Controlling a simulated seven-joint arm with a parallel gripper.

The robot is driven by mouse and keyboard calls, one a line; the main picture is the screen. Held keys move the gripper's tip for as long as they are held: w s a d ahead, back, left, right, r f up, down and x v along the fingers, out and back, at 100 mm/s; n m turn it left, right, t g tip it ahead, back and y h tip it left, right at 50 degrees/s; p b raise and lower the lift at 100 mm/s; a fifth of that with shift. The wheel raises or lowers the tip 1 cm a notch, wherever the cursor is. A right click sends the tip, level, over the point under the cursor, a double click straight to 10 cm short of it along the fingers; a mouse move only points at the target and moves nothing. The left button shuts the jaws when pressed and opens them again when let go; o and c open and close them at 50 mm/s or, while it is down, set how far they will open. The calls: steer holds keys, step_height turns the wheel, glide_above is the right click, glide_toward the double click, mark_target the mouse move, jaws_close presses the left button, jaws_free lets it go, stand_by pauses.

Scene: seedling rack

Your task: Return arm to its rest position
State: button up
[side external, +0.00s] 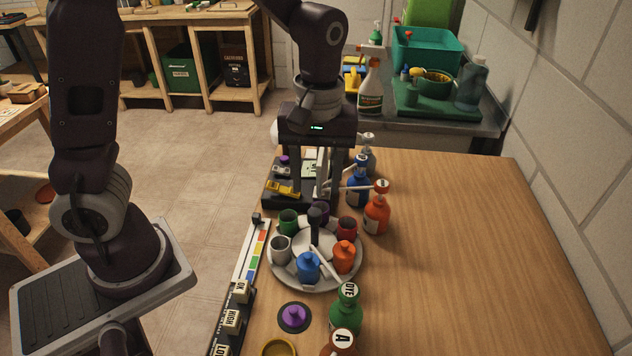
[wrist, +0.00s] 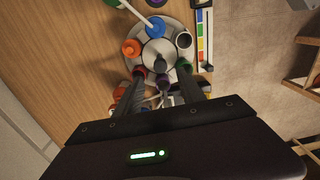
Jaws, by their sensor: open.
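My gripper (side external: 318,190) points down over the far left end of the wooden table, beyond the round grey tray (side external: 285,283). Its two fingers are apart, and I see nothing held between them. In the wrist view the open fingers (wrist: 163,88) reach towards the same tray (wrist: 176,25), with small coloured cups between and beyond their tips. The tray bears a blue cup (side external: 308,267), an orange cup (side external: 344,257), a red cup (side external: 347,228), a green cup (side external: 289,222) and others around a dark central post. The gripper's exact height is unclear.
A blue bottle (side external: 358,190) and an orange bottle (side external: 377,215) with spouts stand close right of my gripper. A green bottle (side external: 346,312) stands nearer. A purple-topped item (side external: 294,316) sits near the left edge. The table's right side (side external: 480,260) is clear.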

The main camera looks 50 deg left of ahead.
steer(key=s+a+r+m+t, duration=0.1)
steer(key=s+r+m+t, duration=0.2)
steer(key=s, duration=0.5)
steer(key=s+a+r+m+t, duration=0.2)
steer(key=s+r+m, duration=0.4)
steer(key=s+r, duration=0.1)
steer(key=shift+s+r+m+t, duration=0.3)
steer(key=shift+s+r+t, duration=0.1)
steer(key=shift+r, duration=0.2)
